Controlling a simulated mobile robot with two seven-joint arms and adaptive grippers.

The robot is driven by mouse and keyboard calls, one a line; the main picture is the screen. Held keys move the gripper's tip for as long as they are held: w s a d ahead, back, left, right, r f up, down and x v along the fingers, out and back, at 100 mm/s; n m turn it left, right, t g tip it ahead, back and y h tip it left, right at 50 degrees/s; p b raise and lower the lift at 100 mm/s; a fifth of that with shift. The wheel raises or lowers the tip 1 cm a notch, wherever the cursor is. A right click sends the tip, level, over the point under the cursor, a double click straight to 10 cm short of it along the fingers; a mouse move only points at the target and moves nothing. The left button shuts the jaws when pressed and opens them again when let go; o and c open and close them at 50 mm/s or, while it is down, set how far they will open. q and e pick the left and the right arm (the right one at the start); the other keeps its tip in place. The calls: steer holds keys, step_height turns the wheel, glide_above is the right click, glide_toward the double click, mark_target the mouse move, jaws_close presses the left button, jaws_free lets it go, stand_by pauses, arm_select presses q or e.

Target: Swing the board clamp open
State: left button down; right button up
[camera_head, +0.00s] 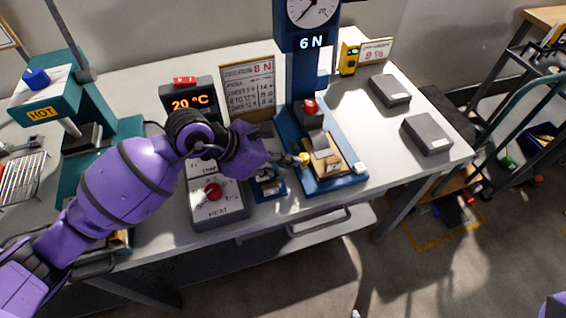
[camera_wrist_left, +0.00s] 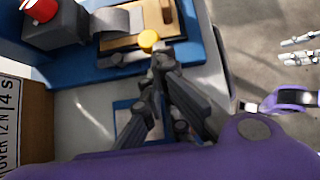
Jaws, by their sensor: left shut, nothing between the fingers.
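The blue test stand (camera_head: 335,186) carries a wooden board (camera_head: 325,160) with a grey piece lying on it. The board clamp shows as a lever with a yellow knob (camera_head: 303,159) at the board's left side. In the left wrist view the yellow knob (camera_wrist_left: 149,40) is just beyond my fingertips. My left gripper (camera_head: 288,159) is shut and empty beside the knob; I cannot tell whether they touch. In that view its fingers (camera_wrist_left: 161,64) meet below the knob. Grey fingers, apparently of my right gripper (camera_wrist_left: 298,48), show at the right edge, too partial to judge.
A heat control box (camera_head: 222,208) with a red knob stands under my left wrist. Two dark boxes (camera_head: 389,91) (camera_head: 427,134) lie to the right. The bench (camera_head: 385,155) is clear between them and the stand.

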arm_select(q)
steer(key=v, duration=1.1)
steer(key=shift+a+r, duration=0.15)
steer(key=shift+r, duration=0.15)
steer(key=shift+s, duration=0.15)
